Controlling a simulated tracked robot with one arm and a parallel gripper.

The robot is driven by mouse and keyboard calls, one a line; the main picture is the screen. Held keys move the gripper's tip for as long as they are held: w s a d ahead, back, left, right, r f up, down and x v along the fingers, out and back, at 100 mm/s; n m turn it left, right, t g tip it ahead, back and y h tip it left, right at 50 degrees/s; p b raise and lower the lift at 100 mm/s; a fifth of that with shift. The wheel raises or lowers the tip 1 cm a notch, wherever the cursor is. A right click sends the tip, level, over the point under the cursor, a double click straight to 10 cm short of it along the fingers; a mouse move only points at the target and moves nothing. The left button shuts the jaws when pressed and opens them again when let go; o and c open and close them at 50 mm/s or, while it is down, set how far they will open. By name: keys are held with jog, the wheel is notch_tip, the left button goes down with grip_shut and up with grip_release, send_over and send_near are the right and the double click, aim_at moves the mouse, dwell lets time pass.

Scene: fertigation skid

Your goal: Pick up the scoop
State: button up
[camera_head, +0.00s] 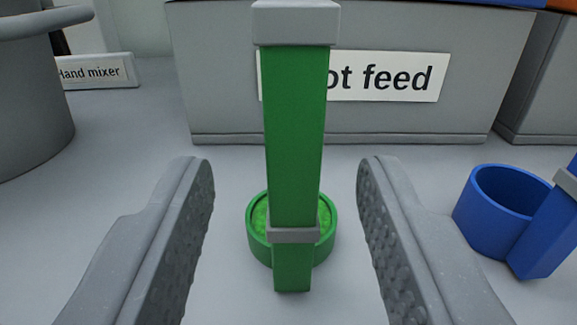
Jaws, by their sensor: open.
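A green scoop (293,150) stands in the middle of the camera view. It has a tall green handle with a grey cap on top and a grey band low down. Its round green cup (256,245) sits behind the handle's lower end and holds bright green grainy stuff. My gripper (286,170) is open, with one finger to the left and one to the right of the handle. Clear gaps show on both sides, and neither finger appears to touch it. A blue scoop (545,235) with an empty-looking cup stands at the right, partly cut off by the picture edge.
A grey box (215,80) with a partly hidden label ending "ot feed" (395,77) stands behind the green scoop. A grey round vessel (30,100) and a "Hand mixer" sign (97,72) are at the left. The pale surface between is clear.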

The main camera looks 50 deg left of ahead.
jog(key=shift+b+x, duration=1)
jog(key=shift+x, duration=2)
jog(key=shift+w, duration=0.1)
grip_shut()
